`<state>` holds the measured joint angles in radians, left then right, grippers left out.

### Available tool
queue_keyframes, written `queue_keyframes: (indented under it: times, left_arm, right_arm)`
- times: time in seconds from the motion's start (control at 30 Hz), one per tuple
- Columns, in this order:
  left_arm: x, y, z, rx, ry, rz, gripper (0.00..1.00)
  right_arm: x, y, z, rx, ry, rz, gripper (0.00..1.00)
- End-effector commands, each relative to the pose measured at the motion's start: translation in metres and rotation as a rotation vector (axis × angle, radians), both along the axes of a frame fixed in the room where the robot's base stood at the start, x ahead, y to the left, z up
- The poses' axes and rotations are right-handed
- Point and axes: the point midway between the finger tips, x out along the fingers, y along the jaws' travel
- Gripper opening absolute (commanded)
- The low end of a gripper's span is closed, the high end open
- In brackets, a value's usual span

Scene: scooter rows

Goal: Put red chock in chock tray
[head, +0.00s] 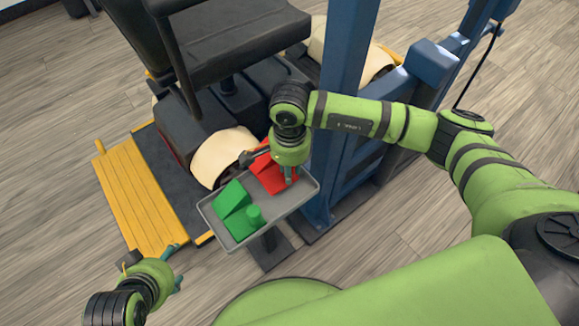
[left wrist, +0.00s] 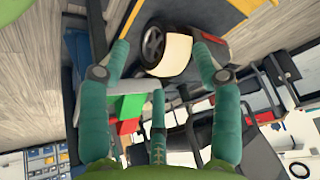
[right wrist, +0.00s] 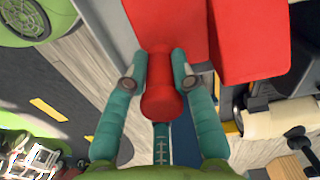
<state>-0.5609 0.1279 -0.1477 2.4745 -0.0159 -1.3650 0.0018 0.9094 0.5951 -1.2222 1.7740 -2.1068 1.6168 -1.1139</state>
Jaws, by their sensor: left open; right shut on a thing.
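A grey chock tray (head: 275,205) on a post stands in front of the scooter in the head view. A red chock (head: 267,178) is at its far right part, partly hidden by my right gripper (head: 290,178). In the right wrist view, that gripper (right wrist: 160,60) is shut on the knobbed handle (right wrist: 160,85) of the red chock (right wrist: 170,25). I cannot tell whether the chock rests on the tray or is just above it. A green chock (head: 232,203) sits in the tray's left part. My left gripper (head: 176,268) is open and empty, left of the tray.
A scooter with a dark seat (head: 235,40) and cream wheel guard (head: 222,157) stands behind the tray. A yellow ramp (head: 138,205) is at the left. A blue post (head: 340,90) rises close to the tray's right end. Wood floor is free at the far left.

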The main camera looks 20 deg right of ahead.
Motion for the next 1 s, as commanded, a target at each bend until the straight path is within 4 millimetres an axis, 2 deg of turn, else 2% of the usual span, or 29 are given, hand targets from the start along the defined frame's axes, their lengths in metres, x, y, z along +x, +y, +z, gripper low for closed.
queue_keyframes:
  times: [0.77, 0.8, 0.83, 1.0]
  left_arm:
    - [0.016, -0.007, 0.010, -0.019, -0.098, -0.011, 0.64]
    - [0.017, -0.008, 0.011, -0.020, -0.103, -0.012, 0.64]
    - [0.017, -0.008, 0.011, -0.021, -0.104, -0.012, 0.64]
    - [0.017, -0.008, 0.011, -0.020, -0.102, -0.012, 0.64]
  right_arm:
    - [0.001, 0.000, -0.003, 0.002, -0.002, 0.000, 0.00]
    - [0.000, 0.000, -0.004, 0.000, 0.000, 0.000, 0.42]
    - [0.000, 0.000, -0.004, 0.000, 0.000, 0.000, 0.49]
    - [0.000, 0.000, -0.004, 0.000, 0.000, 0.000, 0.49]
